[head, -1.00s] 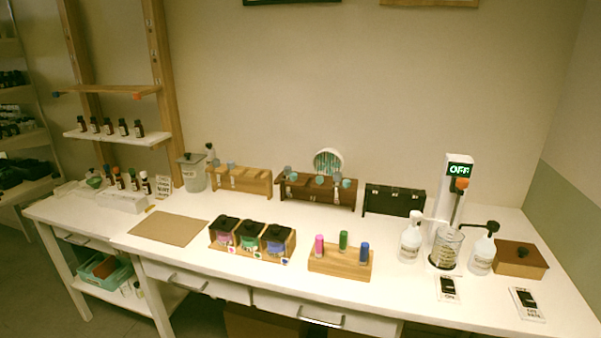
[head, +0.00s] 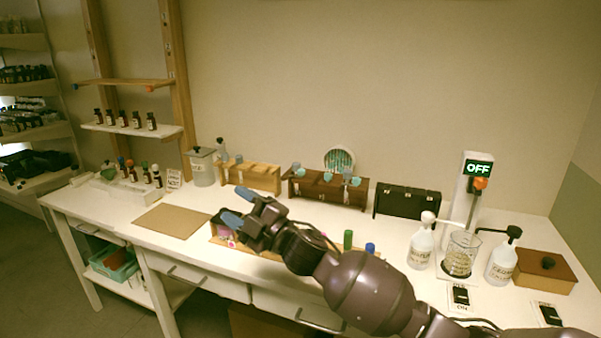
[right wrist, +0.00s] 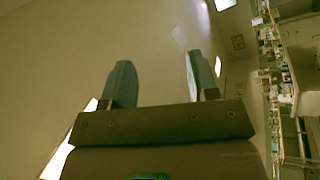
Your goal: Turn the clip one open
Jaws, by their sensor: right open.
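My right gripper (head: 239,206) is open and empty, raised in front of the back row, with its blue-grey fingertips pointing left. Its two spread fingers also show in the right wrist view (right wrist: 162,80), with only bare wall between them. No part is plainly marked as the clip one. Whether any clip is open is too small to tell. My left gripper is out of view.
My right arm hides much of the coloured jar rack and the block with green (head: 348,240) and blue sticks. Pump bottles (head: 421,246), a glass beaker (head: 461,255) and a brown box (head: 543,270) stand at right. A brown mat (head: 173,221) lies clear at left.

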